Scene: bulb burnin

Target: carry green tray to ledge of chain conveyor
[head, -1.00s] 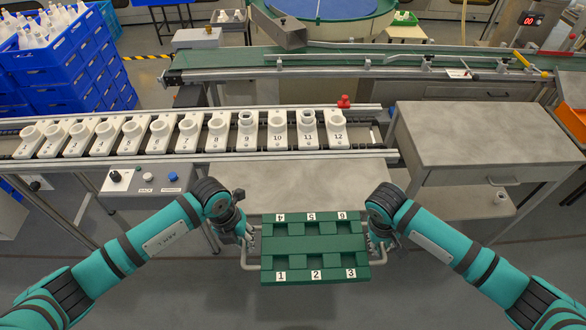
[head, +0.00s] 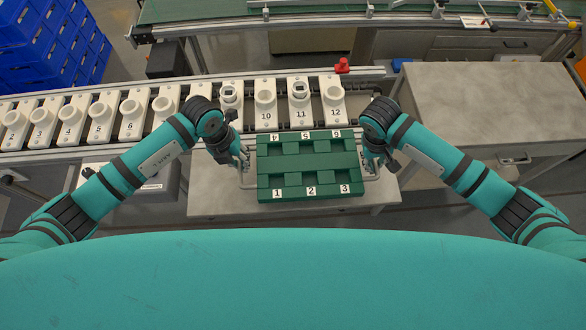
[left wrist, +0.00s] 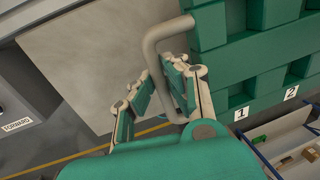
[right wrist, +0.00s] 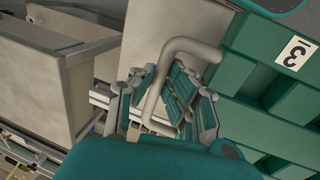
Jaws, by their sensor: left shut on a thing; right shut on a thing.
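The green tray (head: 308,167), with slots numbered 1 to 6 and no bulbs visible, is level between my grippers in the head view. My left gripper (head: 243,158) is shut on its left handle, also seen in the left wrist view (left wrist: 152,60). My right gripper (head: 373,160) is shut on its right handle, also seen in the right wrist view (right wrist: 165,80). The grey ledge (head: 215,203) runs in front of the chain conveyor (head: 75,150). The tray overlaps the ledge in the head view; I cannot tell whether it touches.
White numbered carriers, such as carrier 12 (head: 332,103), stand on the conveyor just behind the tray. A red knob (head: 342,66) sits at its rear edge. A grey cabinet (head: 480,105) stands to the right. Blue crates (head: 60,40) are stacked at the back left.

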